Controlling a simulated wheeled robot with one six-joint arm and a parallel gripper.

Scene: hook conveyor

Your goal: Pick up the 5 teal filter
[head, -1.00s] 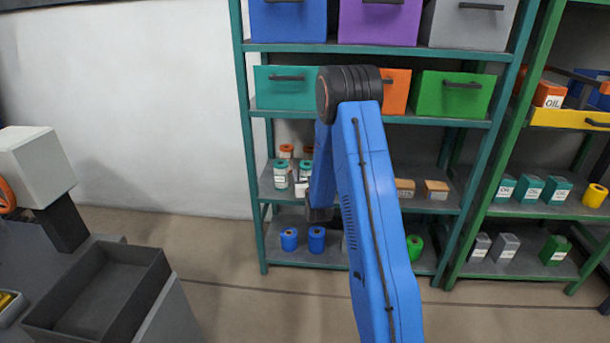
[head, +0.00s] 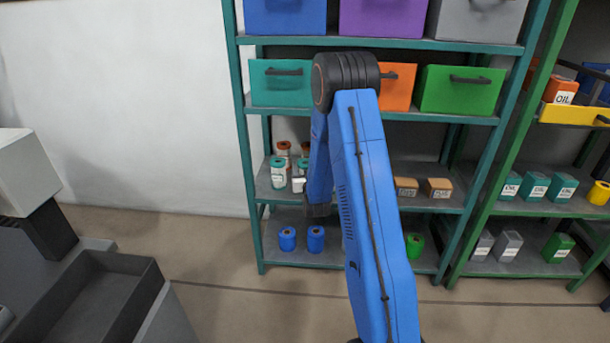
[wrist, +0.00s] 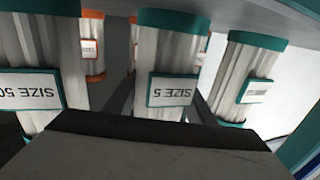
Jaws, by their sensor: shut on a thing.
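In the wrist view, my gripper (wrist: 165,112) is shut on the middle filter (wrist: 172,45), a pale pleated cylinder with teal ends and a label reading SIZE 5. In the head view, a teal-ended filter (head: 278,174) stands at the left of the middle shelf. My arm hides much of that shelf and the gripper's fingers.
Orange-ended filters (wrist: 92,45) stand behind the teal ones. Brown boxes (head: 405,187) sit farther right and blue cylinders (head: 287,239) below. A dark open tray (head: 85,300) is at the lower left.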

